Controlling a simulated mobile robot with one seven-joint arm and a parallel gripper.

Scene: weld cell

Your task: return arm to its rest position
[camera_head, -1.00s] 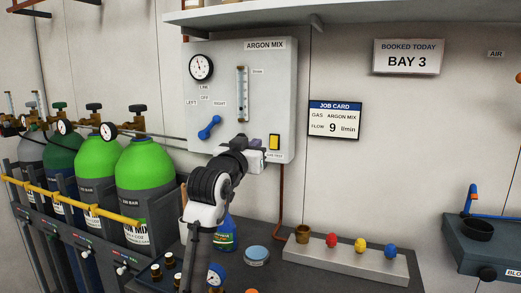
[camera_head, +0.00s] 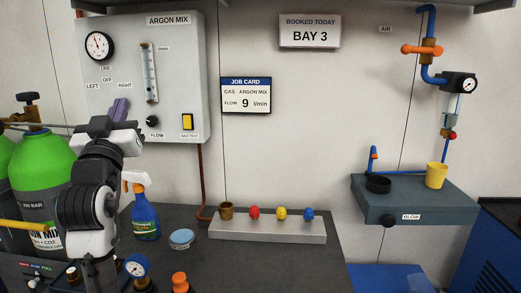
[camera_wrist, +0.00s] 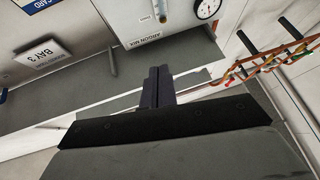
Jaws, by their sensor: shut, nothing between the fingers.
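My gripper (camera_head: 120,109) is at the lower left of the argon panel (camera_head: 183,60) in the head view, its dark fingers pointing up in front of the panel. In the wrist view my gripper (camera_wrist: 158,86) shows its fingers together with nothing between them. The panel also shows upside down in the wrist view (camera_wrist: 180,48), beyond the fingertips. The panel's blue lever is hidden behind my gripper in the head view.
Green cylinders (camera_head: 42,165) stand at the left. A spray bottle (camera_head: 145,217), a round tin (camera_head: 181,238) and a block with coloured knobs (camera_head: 268,230) are on the bench. A grey wall shelf (camera_head: 415,200) holds a yellow cup (camera_head: 436,175).

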